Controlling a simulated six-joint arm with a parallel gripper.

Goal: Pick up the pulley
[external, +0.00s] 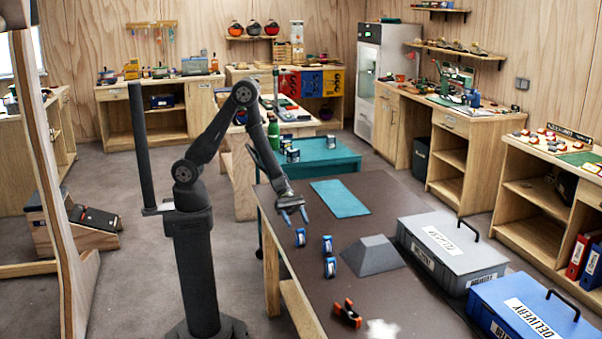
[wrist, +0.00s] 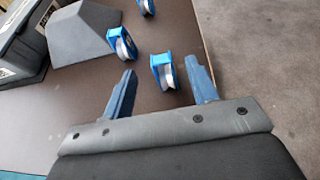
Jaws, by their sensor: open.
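Three blue pulleys with grey wheels are on the brown table. The nearest pulley (external: 300,237) stands close to the table's left edge, just below my gripper (external: 293,218). In the wrist view this pulley (wrist: 163,72) appears between the two open fingertips, nearer the right finger. I cannot tell whether either finger touches it; nothing is held. A second pulley (external: 327,244) is to its right and shows by the left fingertip in the wrist view (wrist: 122,43). A third pulley (external: 330,267) is farther along the table, at the top of the wrist view (wrist: 146,7).
A grey wedge-shaped block (external: 371,255) is right of the pulleys. A grey lidded box (external: 452,254) and a blue delivery box (external: 535,310) line the right side. An orange-and-black item (external: 347,313) and white chalk-like stuff (external: 382,329) lie in front. A teal mat (external: 341,198) lies behind.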

